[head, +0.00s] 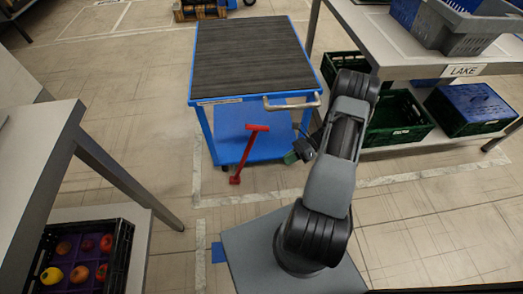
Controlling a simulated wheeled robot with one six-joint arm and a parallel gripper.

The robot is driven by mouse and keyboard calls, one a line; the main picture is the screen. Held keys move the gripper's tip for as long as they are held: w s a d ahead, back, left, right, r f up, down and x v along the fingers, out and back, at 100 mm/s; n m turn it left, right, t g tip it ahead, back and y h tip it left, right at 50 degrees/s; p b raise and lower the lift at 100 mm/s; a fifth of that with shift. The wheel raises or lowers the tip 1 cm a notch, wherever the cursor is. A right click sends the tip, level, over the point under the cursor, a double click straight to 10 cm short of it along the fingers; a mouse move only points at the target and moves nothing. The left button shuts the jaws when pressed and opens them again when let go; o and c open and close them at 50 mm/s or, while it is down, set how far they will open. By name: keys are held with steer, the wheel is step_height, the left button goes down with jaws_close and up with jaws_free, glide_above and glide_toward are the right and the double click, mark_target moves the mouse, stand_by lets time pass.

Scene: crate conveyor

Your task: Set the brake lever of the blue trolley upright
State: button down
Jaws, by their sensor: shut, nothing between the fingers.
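The blue trolley (243,101) stands in the middle of the head view, with a dark ribbed top, a pale push handle (292,105) at its near edge and a blue lower shelf. A red lever with a short crossbar, the brake lever (248,152), shows at its near side. From its foot near the floor it slants up to the right, not parallel to the trolley's leg. My gripper (293,157) is to the right of the lever, apart from it, below the push handle. It is shut and empty, small in view and partly hidden by my arm.
At right, a grey table (385,48) holds grey and blue crates, with green crates (397,121) underneath. At left, a grey table (40,135) stands above a black fruit crate (119,262). Floor left of the trolley is clear.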

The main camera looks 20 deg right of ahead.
steer(key=w+d+f+m+t+y+b, duration=0.1)
steer(key=w+f+m+t+y, duration=0.15)
steer(key=f+m, duration=0.3)
steer(key=w+d+f+m+t+y+b, duration=0.1)
steer(key=d+f+m+t+b, duration=0.1)
steer(key=f+m+t, duration=0.3)
steer(key=w+d+r+m+t+y, duration=0.2)
steer(key=w+r+m+t, duration=0.1)
steer(key=r+m, duration=0.45)
steer(key=f+b+x, duration=0.1)
steer(key=x, duration=1.2)
steer(key=shift+w+f, duration=0.2)
steer(key=shift+a, duration=0.1)
